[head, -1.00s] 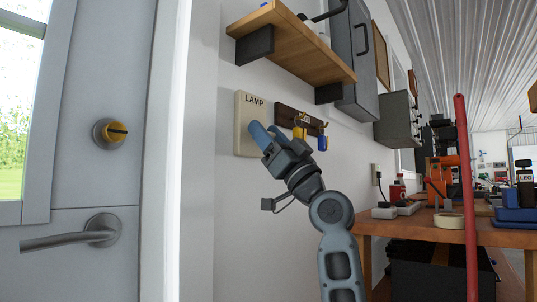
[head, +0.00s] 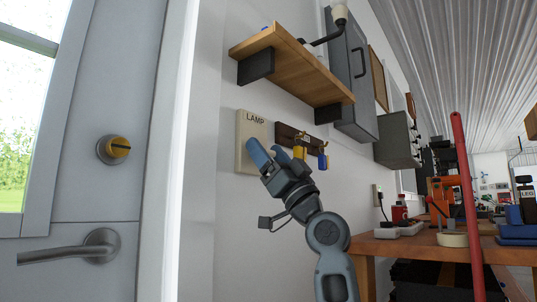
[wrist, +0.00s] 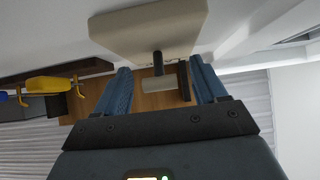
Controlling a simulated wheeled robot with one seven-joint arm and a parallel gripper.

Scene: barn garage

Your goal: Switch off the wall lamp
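The cream wall plate marked LAMP (head: 243,150) is on the white wall beside the door. It shows at the top of the wrist view (wrist: 150,22). A dark stem (wrist: 157,58) with a pale cylinder (wrist: 154,85) shows below the plate, apparently its switch lever. My gripper (head: 264,152) is at the plate's lower right in the head view and hides part of it. In the wrist view my gripper (wrist: 163,85) is open, its blue fingers on either side of the pale cylinder. Contact cannot be told. The wall lamp (head: 339,12) has a pale head on a black arm.
A key rack (head: 290,134) with yellow and blue tags hangs close right of the plate. A wooden shelf (head: 290,65) with dark brackets is above. The door with its handle (head: 70,251) is left. A cluttered workbench (head: 395,248) and a red pole (head: 467,200) stand right.

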